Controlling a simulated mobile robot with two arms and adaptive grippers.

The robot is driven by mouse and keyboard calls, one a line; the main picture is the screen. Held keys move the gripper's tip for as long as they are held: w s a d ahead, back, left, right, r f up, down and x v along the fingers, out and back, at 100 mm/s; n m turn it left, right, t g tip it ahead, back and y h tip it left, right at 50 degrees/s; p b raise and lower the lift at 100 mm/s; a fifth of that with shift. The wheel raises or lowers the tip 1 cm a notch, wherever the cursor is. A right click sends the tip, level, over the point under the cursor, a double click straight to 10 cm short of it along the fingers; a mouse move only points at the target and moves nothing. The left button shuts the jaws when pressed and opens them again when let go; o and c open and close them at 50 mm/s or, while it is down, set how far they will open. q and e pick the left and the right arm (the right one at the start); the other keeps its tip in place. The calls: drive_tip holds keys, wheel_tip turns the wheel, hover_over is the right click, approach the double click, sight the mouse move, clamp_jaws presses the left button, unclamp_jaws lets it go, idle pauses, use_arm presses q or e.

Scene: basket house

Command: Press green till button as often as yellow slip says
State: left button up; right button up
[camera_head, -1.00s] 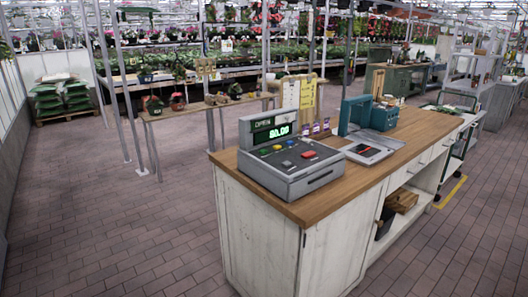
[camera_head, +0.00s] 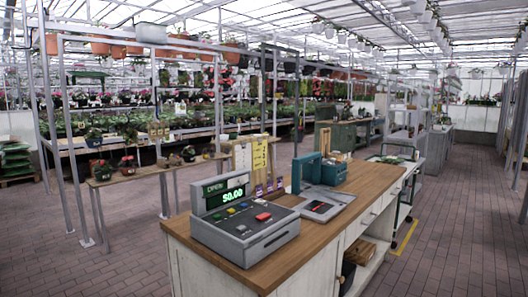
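The grey till (camera_head: 244,226) stands on the near left end of the wooden counter (camera_head: 345,200). A yellow slip (camera_head: 260,154) is on an upright board behind the till, beside a white sheet (camera_head: 242,157). The writing on the slip is too small to read. Neither gripper is in view.
A teal device (camera_head: 308,172) and a grey flat pad (camera_head: 318,206) stand right of the till. A plant bench (camera_head: 150,171) is behind at the left. Brick floor is open at left and right. A trolley (camera_head: 405,180) stands along the counter's far right side.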

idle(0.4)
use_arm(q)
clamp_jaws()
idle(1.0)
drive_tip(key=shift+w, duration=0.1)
